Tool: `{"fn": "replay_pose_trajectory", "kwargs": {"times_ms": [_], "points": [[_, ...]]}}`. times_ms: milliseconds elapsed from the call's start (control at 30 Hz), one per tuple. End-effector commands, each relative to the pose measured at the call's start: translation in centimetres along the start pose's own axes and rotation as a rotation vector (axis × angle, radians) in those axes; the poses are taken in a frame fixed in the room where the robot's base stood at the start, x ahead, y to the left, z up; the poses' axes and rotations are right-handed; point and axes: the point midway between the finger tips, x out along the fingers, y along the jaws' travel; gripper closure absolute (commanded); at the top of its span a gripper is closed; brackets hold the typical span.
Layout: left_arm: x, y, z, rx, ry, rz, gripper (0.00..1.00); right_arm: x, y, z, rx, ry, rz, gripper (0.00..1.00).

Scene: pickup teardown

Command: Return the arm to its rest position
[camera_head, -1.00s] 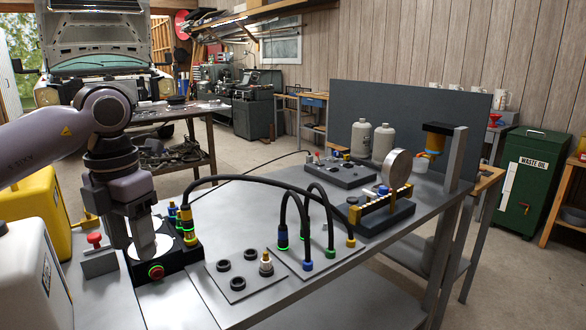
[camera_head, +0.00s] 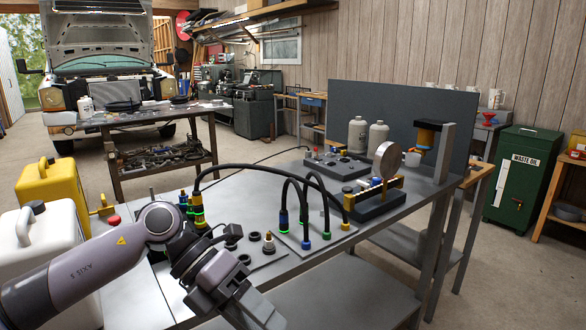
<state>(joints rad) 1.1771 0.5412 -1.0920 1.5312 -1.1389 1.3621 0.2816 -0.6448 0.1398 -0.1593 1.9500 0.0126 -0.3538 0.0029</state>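My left arm comes in from the left and bends down over the front edge of the grey workbench (camera_head: 225,199). Its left gripper (camera_head: 262,312) is low at the bottom of the view, near the bench's front edge. The fingers run towards the bottom of the picture, and I cannot tell whether they are open or shut. No held object can be made out. The arm hides part of the bench behind it, including most of the black station there. My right gripper is not in view.
A white jug (camera_head: 40,250) and a yellow jug (camera_head: 62,190) stand left of the arm. Black hoses (camera_head: 240,168) arch over a plate with coloured fittings (camera_head: 306,244). A gauge fixture (camera_head: 388,165) stands farther right. Open floor (camera_head: 500,270) lies to the right.

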Motion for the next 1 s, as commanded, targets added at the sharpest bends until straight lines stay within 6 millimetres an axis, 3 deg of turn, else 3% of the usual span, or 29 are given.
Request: {"fn": "replay_pose_trajectory", "kwargs": {"times_ms": [100, 200, 333, 467, 667, 867, 1000], "points": [[3.1, -2.5, 0.0, -0.045, -0.070, -0.249, 0.46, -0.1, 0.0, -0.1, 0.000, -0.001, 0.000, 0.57], [4.4, -4.4, 0.4, -0.107, -0.150, -0.447, 0.46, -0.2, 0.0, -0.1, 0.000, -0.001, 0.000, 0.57], [4.8, -5.8, 1.1, -0.225, -0.270, -0.684, 0.46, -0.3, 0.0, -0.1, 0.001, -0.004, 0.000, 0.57], [4.2, -5.8, 1.8, -0.383, -0.405, -0.896, 0.46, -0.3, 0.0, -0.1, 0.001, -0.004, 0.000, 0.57], [2.8, -2.3, 2.3, -0.694, -0.633, -1.160, 0.46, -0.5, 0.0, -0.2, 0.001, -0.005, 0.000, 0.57], [2.3, 4.7, 0.6, -1.079, -0.873, -1.330, 0.46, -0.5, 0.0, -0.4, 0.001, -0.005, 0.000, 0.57], [3.2, 10.7, -2.7, -1.383, -1.036, -1.386, 0.46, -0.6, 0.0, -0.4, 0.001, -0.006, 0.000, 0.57]]}}
